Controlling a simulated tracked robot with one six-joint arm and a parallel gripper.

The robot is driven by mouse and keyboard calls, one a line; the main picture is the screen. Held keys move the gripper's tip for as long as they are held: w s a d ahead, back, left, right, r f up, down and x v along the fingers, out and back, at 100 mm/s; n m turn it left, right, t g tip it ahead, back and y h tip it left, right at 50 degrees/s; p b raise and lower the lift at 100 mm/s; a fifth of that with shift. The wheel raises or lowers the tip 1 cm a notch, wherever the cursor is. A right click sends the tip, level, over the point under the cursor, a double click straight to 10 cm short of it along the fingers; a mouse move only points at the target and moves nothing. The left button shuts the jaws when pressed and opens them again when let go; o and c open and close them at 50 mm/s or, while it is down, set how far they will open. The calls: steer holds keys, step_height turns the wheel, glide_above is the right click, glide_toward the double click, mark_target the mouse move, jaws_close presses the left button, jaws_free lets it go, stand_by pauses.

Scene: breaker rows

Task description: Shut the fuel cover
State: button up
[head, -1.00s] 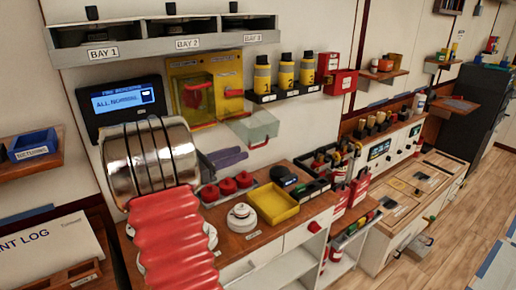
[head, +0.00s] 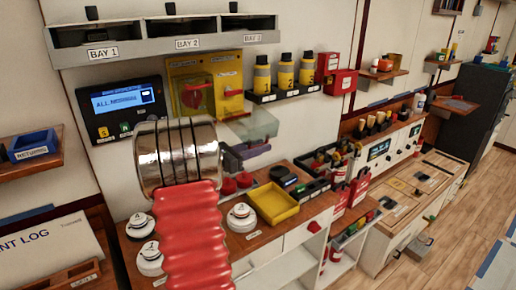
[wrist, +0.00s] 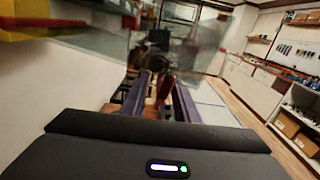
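A clear, see-through cover (head: 260,125) sticks out from the wall below the yellow panel with the red lever (head: 230,92). It stands open, away from the panel. I cannot read which label it bears. A clear pane also shows in the wrist view (wrist: 205,45), ahead of and above the fingers. My gripper (wrist: 160,95) has two purple fingers with a gap between them, so it is open and seems empty. In the head view its fingers are just below the clear cover, partly hidden by my wrist. I cannot tell whether they touch it.
A second yellow panel with a red knob (head: 194,96) is to the left, beside a dark display (head: 121,104). Below are a wooden counter (head: 262,243) with red knobs, white round dials and a yellow tray (head: 273,203). Numbered canisters (head: 285,76) stand on a shelf at the right.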

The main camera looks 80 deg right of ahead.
jaws_close()
stand_by(0.3)
steer(key=shift+a, duration=0.2)
steer(key=shift+d, duration=0.15)
steer(key=shift+s+r, duration=0.1)
steer(key=shift+r, duration=0.1)
